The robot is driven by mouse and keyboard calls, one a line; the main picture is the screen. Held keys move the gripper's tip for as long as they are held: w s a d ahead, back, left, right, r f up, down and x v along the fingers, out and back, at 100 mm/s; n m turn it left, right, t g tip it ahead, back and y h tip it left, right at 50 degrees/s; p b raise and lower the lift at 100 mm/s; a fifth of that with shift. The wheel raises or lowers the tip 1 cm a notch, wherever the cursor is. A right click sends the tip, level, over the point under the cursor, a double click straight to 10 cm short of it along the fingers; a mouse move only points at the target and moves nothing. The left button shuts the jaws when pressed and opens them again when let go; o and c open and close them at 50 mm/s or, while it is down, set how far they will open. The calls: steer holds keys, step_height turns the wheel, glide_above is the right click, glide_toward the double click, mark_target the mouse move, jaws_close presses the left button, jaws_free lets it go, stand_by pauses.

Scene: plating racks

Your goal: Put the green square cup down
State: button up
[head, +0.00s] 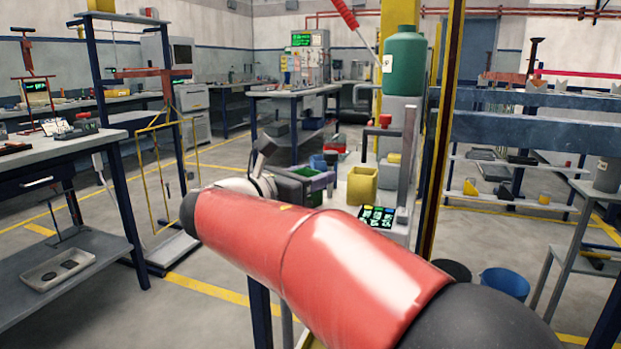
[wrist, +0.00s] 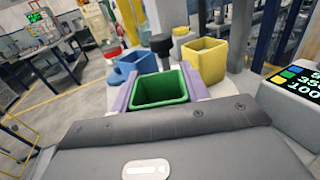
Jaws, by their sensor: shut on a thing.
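The green square cup (wrist: 160,90) is upright and open at the top in the wrist view, and it looks empty. My gripper (wrist: 157,88) is shut on it, with one purple finger against each side. In the head view the cup (head: 307,171) shows only in part behind my red arm, with a purple finger (head: 322,181) beside it. The cup's base is hidden in both views, so I cannot tell whether it touches a surface.
A yellow square cup (wrist: 205,62) stands just beyond the green cup, to its right. A blue container (wrist: 131,66) and a dark grey cup (wrist: 161,45) stand behind. A lit display panel (head: 378,216) is at the right.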

steer(key=shift+f, duration=0.2)
steer(key=o, duration=1)
steer(key=shift+r, duration=0.2)
steer(key=shift+s+a, duration=0.2)
steer(key=shift+a, duration=0.05)
steer(key=v, duration=1.1)
steer(key=shift+s+a, duration=0.15)
steer(key=shift+a, duration=0.05)
